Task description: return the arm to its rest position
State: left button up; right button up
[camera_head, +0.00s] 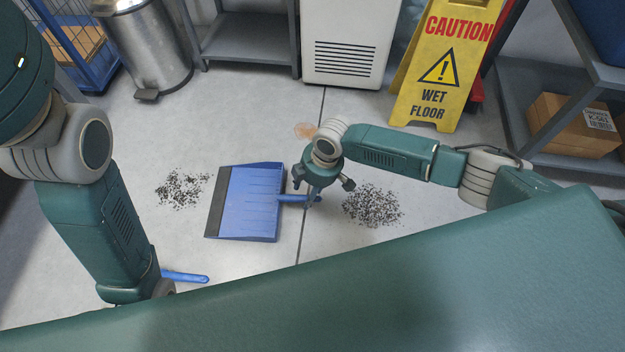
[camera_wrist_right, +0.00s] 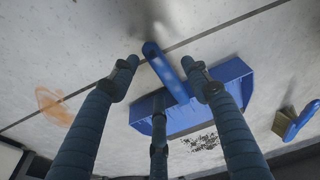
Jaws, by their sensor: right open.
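My right gripper (camera_head: 322,186) hangs over the handle end of a blue dustpan (camera_head: 250,200) on the floor. Its fingers are spread. In the right wrist view, the fingers of the right gripper (camera_wrist_right: 163,72) stand apart, and the blue handle (camera_wrist_right: 168,76) of the dustpan shows between them. I cannot tell whether any finger touches it. The dustpan lies flat, its dark lip to the left. My left arm hangs at the left of the head view; its gripper does not show.
Dark debris lies left (camera_head: 182,188) and right (camera_head: 372,206) of the dustpan. A blue-handled brush (camera_head: 186,276) lies beside my left arm. A yellow wet-floor sign (camera_head: 437,75), a steel bin (camera_head: 146,48) and a shelf with a cardboard box (camera_head: 572,125) stand behind.

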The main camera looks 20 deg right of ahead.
jog(key=v, duration=1)
